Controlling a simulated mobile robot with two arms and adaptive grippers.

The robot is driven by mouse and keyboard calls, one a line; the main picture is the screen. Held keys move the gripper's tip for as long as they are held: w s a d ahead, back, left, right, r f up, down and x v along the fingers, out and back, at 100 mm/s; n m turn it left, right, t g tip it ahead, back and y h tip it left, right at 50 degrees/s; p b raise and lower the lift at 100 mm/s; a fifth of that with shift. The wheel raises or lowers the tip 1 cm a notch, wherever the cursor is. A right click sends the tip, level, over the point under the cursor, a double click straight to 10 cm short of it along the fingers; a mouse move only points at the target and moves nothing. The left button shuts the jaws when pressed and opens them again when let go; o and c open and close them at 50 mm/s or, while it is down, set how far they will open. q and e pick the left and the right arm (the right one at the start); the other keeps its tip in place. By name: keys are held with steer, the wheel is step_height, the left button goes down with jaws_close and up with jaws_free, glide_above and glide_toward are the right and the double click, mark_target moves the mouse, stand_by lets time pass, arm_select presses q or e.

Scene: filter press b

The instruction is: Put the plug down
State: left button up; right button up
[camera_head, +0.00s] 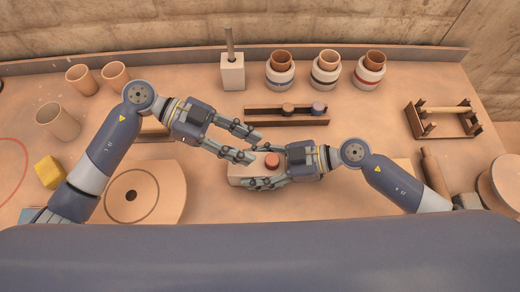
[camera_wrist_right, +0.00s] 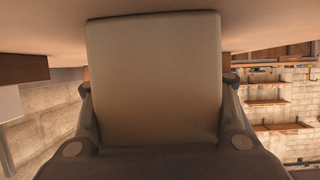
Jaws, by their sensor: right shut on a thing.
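A pale block (camera_head: 240,171) stands on the table in front of me. A reddish-brown round plug (camera_head: 271,160) shows at its top; I cannot tell how deep it sits. My right gripper (camera_head: 259,167) comes in from the right and is shut on the block, with a finger on each side. The block (camera_wrist_right: 153,80) fills the middle of the right wrist view between the fingers. My left gripper (camera_head: 252,147) is open, with its fingertips at the block's far left side, near the plug. Nothing shows between its fingers.
A dark rack (camera_head: 262,121) behind the grippers holds a brown plug (camera_head: 288,108) and a purple plug (camera_head: 318,108). A white holder (camera_head: 232,75) with a rod and several banded jars stand at the back.

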arm_select(q)
steer(key=v, duration=0.7)
steer(key=shift+a+r, duration=0.1)
arm_select(e)
steer(key=o, duration=1.6)
steer(key=shift+c, duration=0.2)
